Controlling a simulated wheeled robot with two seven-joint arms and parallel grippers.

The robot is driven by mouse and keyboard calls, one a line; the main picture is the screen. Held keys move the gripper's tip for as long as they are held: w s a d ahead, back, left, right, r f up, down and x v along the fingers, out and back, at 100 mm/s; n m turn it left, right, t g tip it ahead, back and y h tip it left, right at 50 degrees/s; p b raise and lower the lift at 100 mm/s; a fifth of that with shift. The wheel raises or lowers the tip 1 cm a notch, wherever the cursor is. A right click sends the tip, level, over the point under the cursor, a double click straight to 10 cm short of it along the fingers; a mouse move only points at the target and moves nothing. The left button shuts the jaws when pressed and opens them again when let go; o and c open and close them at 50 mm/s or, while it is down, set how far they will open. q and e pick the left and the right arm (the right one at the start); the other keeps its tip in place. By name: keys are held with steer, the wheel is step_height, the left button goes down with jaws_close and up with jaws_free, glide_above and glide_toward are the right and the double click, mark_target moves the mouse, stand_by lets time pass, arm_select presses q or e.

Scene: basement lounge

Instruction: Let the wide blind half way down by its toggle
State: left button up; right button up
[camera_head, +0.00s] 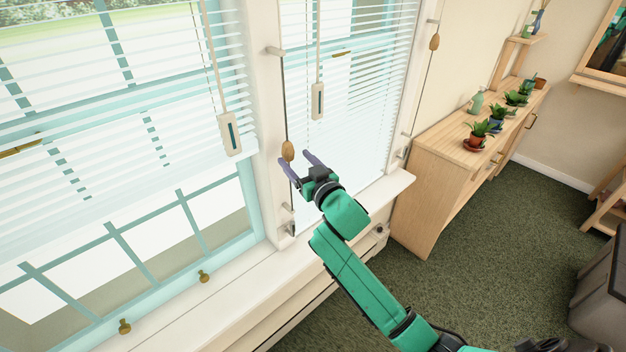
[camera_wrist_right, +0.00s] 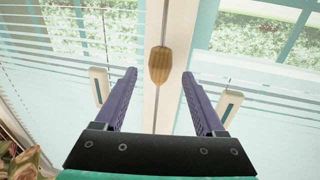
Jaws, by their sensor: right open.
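The wide blind (camera_head: 105,125) hangs partway down the left window, with bare panes below its lower edge. A wooden toggle (camera_head: 288,151) hangs on a thin vertical cord along the white post between the windows. It also shows in the right wrist view (camera_wrist_right: 159,66). My right gripper (camera_head: 296,160) is open at the toggle, its fingers pointing towards the post. In the wrist view the toggle appears between and just beyond the open fingertips (camera_wrist_right: 159,76); I see no contact. My left gripper is not in view.
A narrower blind (camera_head: 365,75) covers the right window, with another wooden toggle (camera_head: 434,41) beyond it. White pendants hang before the blinds, one left (camera_head: 230,134) and one right (camera_head: 317,101). The sill (camera_head: 240,290) runs below; a wooden cabinet (camera_head: 440,150) with potted plants stands right.

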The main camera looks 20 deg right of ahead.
steer(key=s+d+b, duration=0.1)
steer(key=s+b, duration=0.1)
steer(key=s, duration=0.7)
steer(key=shift+d, duration=0.35)
steer(key=d+f+g+h, duration=0.2)
steer(key=d+f+g, duration=0.15)
steer(key=f, duration=1.55)
steer(key=s+d+f+g, duration=0.1)
steer(key=s+f+g, duration=0.25)
steer(key=f, duration=0.75)
steer(key=s+d+f+g, duration=0.2)
steer(key=s+f, duration=0.3)
steer(key=f, duration=0.6)
steer(key=s+f+g, duration=0.2)
steer(key=s+f, duration=0.4)
steer(key=s, duration=0.5)
steer(key=s+f+g, duration=0.3)
steer(key=s+f, duration=0.4)
steer(key=s, duration=0.4)
steer(key=s+f+g+h, duration=0.1)
steer(key=s+f+g, duration=0.1)
steer(key=s+f, duration=0.5)
steer(key=s+d, duration=0.1)
steer(key=s, duration=0.3)
steer(key=shift+g+b, duration=0.4)
